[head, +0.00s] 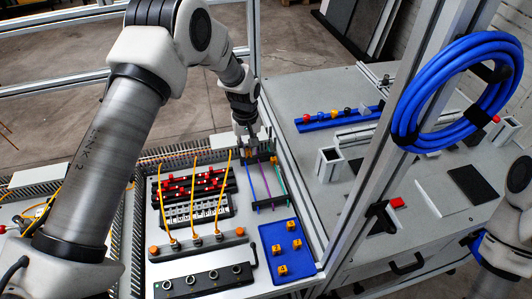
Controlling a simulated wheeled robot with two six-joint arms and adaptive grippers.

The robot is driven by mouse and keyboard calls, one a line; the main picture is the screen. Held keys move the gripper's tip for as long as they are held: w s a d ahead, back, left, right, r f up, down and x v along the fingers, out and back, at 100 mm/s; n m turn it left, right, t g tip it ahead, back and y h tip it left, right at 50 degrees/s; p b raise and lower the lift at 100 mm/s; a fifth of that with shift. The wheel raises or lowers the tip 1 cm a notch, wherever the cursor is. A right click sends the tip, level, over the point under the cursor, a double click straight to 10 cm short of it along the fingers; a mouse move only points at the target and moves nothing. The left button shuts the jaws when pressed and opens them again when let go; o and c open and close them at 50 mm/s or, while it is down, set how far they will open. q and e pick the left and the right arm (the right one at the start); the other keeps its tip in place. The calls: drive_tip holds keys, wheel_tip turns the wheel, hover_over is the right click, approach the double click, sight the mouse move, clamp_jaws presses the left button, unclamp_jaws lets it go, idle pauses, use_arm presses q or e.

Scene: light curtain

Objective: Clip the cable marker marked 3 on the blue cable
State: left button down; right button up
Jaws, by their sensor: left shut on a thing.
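My left gripper (250,153) reaches down to the top end of a row of thin upright cables. It is shut on a small orange cable marker, mostly hidden between the fingers; its number is not readable. The cables include a purple one (262,182) and a green one (279,182). Several orange markers with dark digits, such as one marker (282,270), sit on a blue tray (306,262) below the cables. Their digits are too small to read. My right gripper is out of view.
Left of the cables are red terminals (190,185), yellow cables (163,205) and a connector strip (205,282). A metal frame post (375,140) stands to the right. A blue hose coil (404,115) hangs from it. A grey table (360,175) lies beyond.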

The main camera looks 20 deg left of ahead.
use_arm(q)
drive_tip(key=shift+w+a+r, duration=0.1)
drive_tip(key=shift+a+r, duration=0.3)
drive_tip(key=shift+r, duration=0.25)
drive_tip(key=shift+s+d+r+b, duration=0.1)
drive_tip(key=shift+s+d+b, duration=0.1)
drive_tip(key=shift+s, duration=0.25)
drive_tip(key=shift+s+d+r+b, duration=0.1)
drive_tip(key=shift+s+d, duration=0.1)
drive_tip(key=shift+s, duration=0.25)
drive_tip(key=shift+s+f+b, duration=0.25)
drive_tip(key=shift+b, duration=0.1)
drive_tip(key=f, duration=0.1)
drive_tip(key=f+b, duration=0.1)
drive_tip(key=w+f+b, duration=0.1)
drive_tip(key=f, duration=0.1)
drive_tip(key=shift+w+a, duration=0.1)
drive_tip(key=shift+a, duration=0.2)
drive_tip(key=shift+d+f, duration=0.1)
drive_tip(key=shift+f, duration=0.15)
drive_tip(key=shift+s, duration=0.25)
drive_tip(key=shift+w, duration=0.1)
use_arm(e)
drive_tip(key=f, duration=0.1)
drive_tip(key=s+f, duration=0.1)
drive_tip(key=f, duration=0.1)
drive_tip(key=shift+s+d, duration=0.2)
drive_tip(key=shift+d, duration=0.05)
